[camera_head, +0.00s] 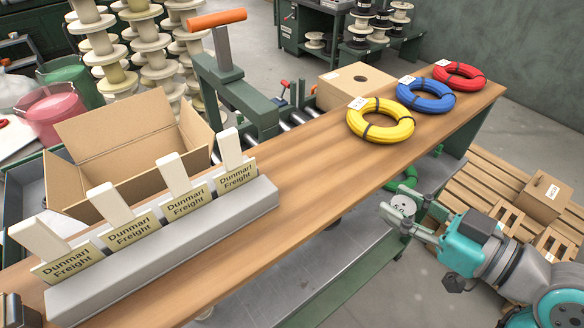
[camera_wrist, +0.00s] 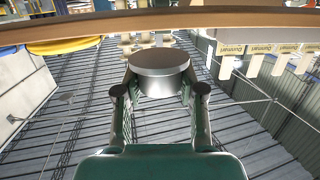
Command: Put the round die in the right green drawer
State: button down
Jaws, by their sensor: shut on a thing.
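The round die (camera_head: 403,204) is a short grey metal disc with dark marks on its pale face. My gripper (camera_head: 398,218) is shut on it, with a finger on either side, in the free space beyond the right long edge of the wooden bench top. In the wrist view the die (camera_wrist: 159,71) sits between the fingertips of my gripper (camera_wrist: 160,88), and its smooth side shows. I cannot make out a right green drawer for certain in either view.
The wooden bench top (camera_head: 310,185) carries yellow (camera_head: 380,121), blue (camera_head: 426,96) and red (camera_head: 459,76) coils and a grey label stand (camera_head: 170,255). A grey lower shelf (camera_head: 335,272) lies below its edge. A pallet (camera_head: 485,172) with a carton (camera_head: 543,197) stands right.

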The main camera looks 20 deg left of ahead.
aim_at(318, 162)
jog(key=shift+w+a, duration=0.15)
jog(key=shift+w, duration=0.05)
jog(key=r+x, duration=0.1)
jog(key=x, duration=1)
jog(key=r+x, duration=0.1)
jog(key=x, duration=0.5)
jog(key=shift+w+a+r, duration=0.25)
jog(key=shift+a+r, duration=0.15)
jog(key=shift+d+f, duration=0.15)
jog(key=shift+f, duration=0.15)
jog(key=shift+f, duration=0.15)
jog(key=c, duration=0.7)
grip_release()
